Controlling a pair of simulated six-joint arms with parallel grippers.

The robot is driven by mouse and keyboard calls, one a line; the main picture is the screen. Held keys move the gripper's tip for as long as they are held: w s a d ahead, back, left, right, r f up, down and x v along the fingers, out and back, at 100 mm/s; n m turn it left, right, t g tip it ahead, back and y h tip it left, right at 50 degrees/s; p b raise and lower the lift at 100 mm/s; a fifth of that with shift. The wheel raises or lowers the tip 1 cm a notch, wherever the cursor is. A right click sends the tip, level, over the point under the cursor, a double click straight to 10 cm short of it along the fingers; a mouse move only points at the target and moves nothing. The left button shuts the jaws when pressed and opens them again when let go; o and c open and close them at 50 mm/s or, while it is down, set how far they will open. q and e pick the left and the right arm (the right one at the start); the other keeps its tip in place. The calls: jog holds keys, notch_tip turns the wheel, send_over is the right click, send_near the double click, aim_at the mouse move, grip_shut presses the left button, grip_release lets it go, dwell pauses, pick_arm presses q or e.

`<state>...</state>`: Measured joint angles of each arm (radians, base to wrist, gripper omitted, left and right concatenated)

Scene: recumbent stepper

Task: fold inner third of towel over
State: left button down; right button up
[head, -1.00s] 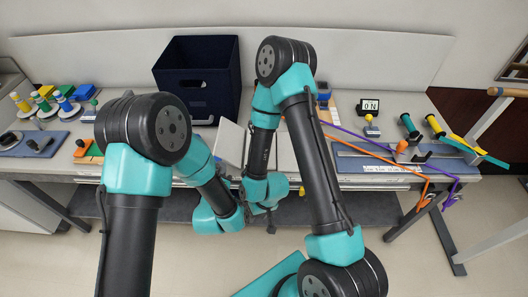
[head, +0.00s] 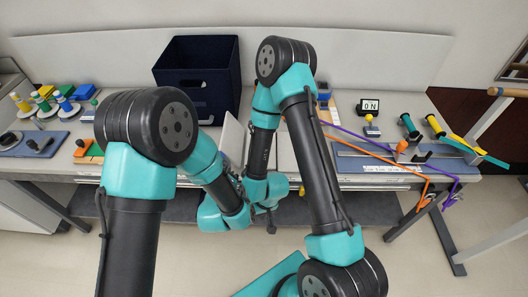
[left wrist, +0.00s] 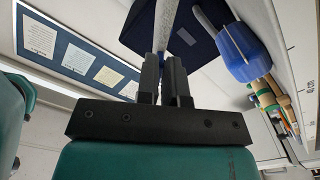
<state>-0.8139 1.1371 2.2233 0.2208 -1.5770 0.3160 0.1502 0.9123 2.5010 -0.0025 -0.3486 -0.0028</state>
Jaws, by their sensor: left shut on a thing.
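A white, thin sheet, which looks like the towel (head: 231,138), shows in the head view between my two arms, partly hidden by them. In the left wrist view, my left gripper (left wrist: 166,58) is shut on a pale strip of the towel (left wrist: 166,22), which runs up and away from the fingertips. In the head view my left gripper's fingers are hidden behind the arm links. My right arm's end is beside the left one, near the table's front edge; its fingers cannot be made out clearly.
A dark blue bin (head: 197,75) stands at the back behind the arms. Coloured spools (head: 62,100) and small blocks are at the left. Orange and purple cords (head: 385,155) and a blue-grey board (head: 385,166) lie at the right, with an ON sign (head: 368,107) behind.

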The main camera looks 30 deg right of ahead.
pick_arm(q)
jog(key=shift+s+d+r+m, duration=0.3)
jog(key=shift+d+r+m, duration=0.2)
jog(key=shift+m, duration=0.4)
jog(key=c, duration=1.3)
grip_release()
jog(key=shift+d, duration=0.1)
jog(key=shift+o, duration=0.2)
jog(key=shift+s, duration=0.1)
jog(key=shift+s, duration=0.1)
jog(key=shift+v, duration=2.5)
jog(key=shift+f, duration=0.1)
